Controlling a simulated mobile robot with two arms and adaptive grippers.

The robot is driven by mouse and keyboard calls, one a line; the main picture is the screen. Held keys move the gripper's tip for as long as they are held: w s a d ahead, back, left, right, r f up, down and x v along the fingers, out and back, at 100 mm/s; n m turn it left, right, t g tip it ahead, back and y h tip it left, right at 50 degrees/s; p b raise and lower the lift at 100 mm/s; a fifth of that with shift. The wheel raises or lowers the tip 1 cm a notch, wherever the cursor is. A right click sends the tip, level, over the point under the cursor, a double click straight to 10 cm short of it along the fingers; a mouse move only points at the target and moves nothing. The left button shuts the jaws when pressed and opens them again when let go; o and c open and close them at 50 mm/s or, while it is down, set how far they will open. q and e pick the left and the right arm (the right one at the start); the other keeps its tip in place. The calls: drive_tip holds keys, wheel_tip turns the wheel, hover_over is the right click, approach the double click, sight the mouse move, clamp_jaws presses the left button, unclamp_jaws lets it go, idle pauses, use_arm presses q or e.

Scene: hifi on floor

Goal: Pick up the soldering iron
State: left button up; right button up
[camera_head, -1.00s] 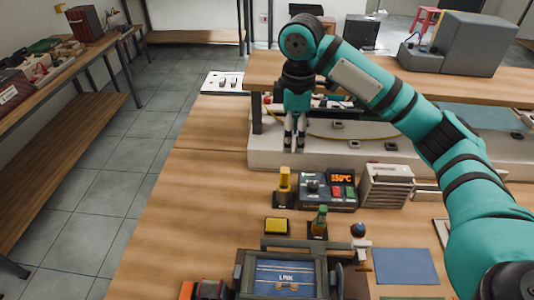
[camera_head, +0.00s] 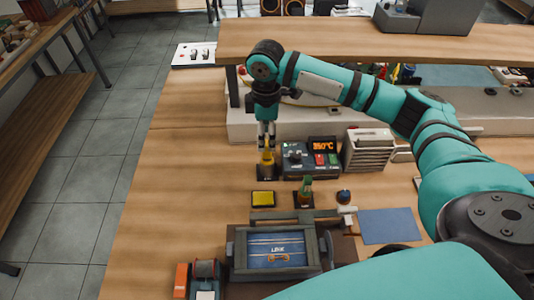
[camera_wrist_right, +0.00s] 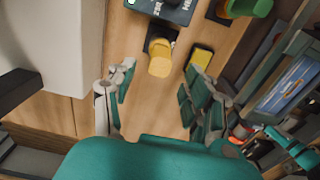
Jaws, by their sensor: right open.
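The soldering iron's yellow handle (camera_head: 267,159) stands upright in a small dark holder, left of the station with the orange 350°C display (camera_head: 311,158). My right gripper (camera_head: 266,143) points down just over the handle, and its fingers partly cover the handle's top. In the right wrist view the handle (camera_wrist_right: 160,60) shows ahead of the right gripper (camera_wrist_right: 158,80), whose fingers are spread wide with nothing between them. Whether the fingertips flank the handle's top is hard to tell. My left gripper is not in view.
A yellow sponge (camera_head: 263,198) lies in front of the holder. A green-topped item (camera_head: 306,190) stands right of it. A framed circuit board holder (camera_head: 275,251) is nearer. A raised wooden shelf (camera_head: 400,42) is behind. Bare tabletop lies to the left.

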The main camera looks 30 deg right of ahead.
sight(267, 143)
drive_tip(key=shift+d+f+p, duration=0.15)
drive_tip(key=shift+f+p, duration=0.55)
drive_tip(key=shift+f, duration=2)
clamp_jaws()
